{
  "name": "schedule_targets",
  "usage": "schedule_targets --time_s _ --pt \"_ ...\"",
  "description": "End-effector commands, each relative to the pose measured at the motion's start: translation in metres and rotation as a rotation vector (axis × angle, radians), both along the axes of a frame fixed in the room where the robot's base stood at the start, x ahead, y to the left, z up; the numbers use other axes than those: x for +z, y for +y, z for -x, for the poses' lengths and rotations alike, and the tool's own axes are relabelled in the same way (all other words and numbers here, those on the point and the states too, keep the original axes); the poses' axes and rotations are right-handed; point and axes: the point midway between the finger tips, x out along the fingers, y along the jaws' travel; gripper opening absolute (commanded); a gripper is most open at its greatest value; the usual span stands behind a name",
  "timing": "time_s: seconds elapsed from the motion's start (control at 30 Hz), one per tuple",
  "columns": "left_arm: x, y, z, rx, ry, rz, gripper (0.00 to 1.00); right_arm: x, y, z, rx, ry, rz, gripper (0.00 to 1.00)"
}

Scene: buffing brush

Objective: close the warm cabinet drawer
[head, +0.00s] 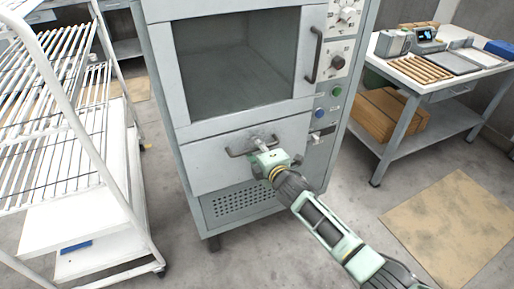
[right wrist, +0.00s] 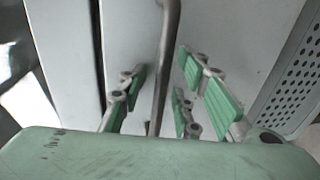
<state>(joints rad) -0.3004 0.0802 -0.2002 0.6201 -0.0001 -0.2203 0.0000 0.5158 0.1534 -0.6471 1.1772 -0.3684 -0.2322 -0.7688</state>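The warm cabinet (head: 190,150) is a tall grey unit with a dark window above. Its drawer (head: 210,172) is the plain grey front below the window, with a horizontal bar handle (head: 235,153). The drawer looks shut or nearly so in the head view; I cannot tell exactly. My right gripper (head: 262,143) is at the handle's right part. In the right wrist view the handle (right wrist: 166,60) runs between the green-padded fingers of the right gripper (right wrist: 164,92), which stand apart on both sides with gaps. A dark strip shows along the drawer front's (right wrist: 131,40) edge. My left gripper is out of view.
A white wire rack cart (head: 75,190) stands close on the left. A workbench (head: 400,75) with trays and devices is at the right, with cardboard boxes (head: 390,115) below. A tan floor mat (head: 450,225) lies in front. Vent slots (head: 238,201) sit below the drawer.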

Motion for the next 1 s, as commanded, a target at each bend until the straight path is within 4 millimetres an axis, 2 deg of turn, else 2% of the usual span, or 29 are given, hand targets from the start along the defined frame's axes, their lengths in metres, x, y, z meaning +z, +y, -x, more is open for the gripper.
schedule_targets --time_s 0.27,0.8,1.0 --pt "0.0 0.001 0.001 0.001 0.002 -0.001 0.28 0.001 -0.004 0.011 0.0 0.001 0.0 0.29" --pt "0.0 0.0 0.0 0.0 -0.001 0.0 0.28 0.018 -0.032 0.089 0.001 0.001 0.0 0.29" --pt "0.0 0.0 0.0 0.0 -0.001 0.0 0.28 0.023 -0.039 0.106 0.0 0.001 0.0 0.29"
